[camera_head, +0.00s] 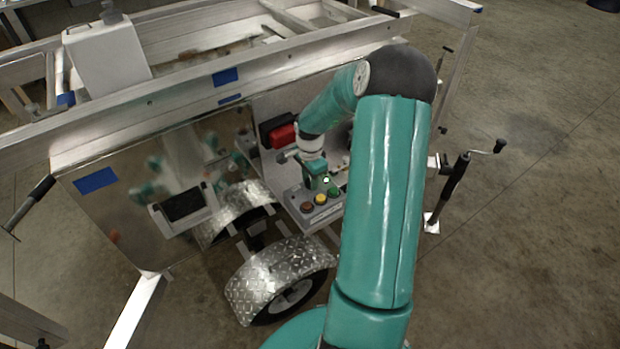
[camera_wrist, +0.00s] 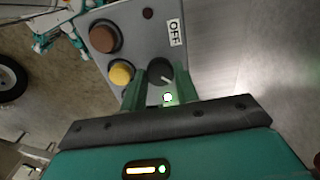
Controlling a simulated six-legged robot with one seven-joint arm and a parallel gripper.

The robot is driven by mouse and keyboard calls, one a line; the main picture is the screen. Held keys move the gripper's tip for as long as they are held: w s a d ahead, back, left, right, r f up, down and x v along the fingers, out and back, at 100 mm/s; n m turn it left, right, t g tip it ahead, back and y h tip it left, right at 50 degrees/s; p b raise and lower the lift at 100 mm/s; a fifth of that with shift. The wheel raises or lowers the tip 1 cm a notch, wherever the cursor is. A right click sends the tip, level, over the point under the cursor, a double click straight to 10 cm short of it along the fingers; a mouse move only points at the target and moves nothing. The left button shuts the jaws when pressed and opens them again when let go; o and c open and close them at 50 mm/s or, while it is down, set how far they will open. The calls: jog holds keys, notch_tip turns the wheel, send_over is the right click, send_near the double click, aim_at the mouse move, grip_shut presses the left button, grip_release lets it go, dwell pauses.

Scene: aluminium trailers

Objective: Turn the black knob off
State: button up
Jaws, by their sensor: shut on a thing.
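The black knob (camera_wrist: 160,71) sits on a grey control panel (camera_wrist: 126,22) in the wrist view, with a light pointer line on its face. An "OFF" label (camera_wrist: 175,32) is on the panel above and to the right of it. My gripper (camera_wrist: 160,84) has its two green fingers on either side of the knob and is shut on it. The line on the knob slants toward the lower right. In the head view my gripper (camera_head: 320,180) is over the panel box (camera_head: 306,220), and the knob itself cannot be made out there.
A brown button (camera_wrist: 105,37) and a yellow button (camera_wrist: 121,74) are close to my left finger. A red box (camera_head: 283,137) is behind the panel in the head view. The trailer frame (camera_head: 190,103) runs above, and a diamond-plate fender (camera_head: 275,272) lies below.

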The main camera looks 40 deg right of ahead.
jog(key=shift+n, duration=0.3)
jog(key=n, duration=0.8)
jog(key=shift+n, duration=0.4)
jog(key=n, duration=0.4)
jog(key=shift+n, duration=2.2)
jog(key=o, duration=1)
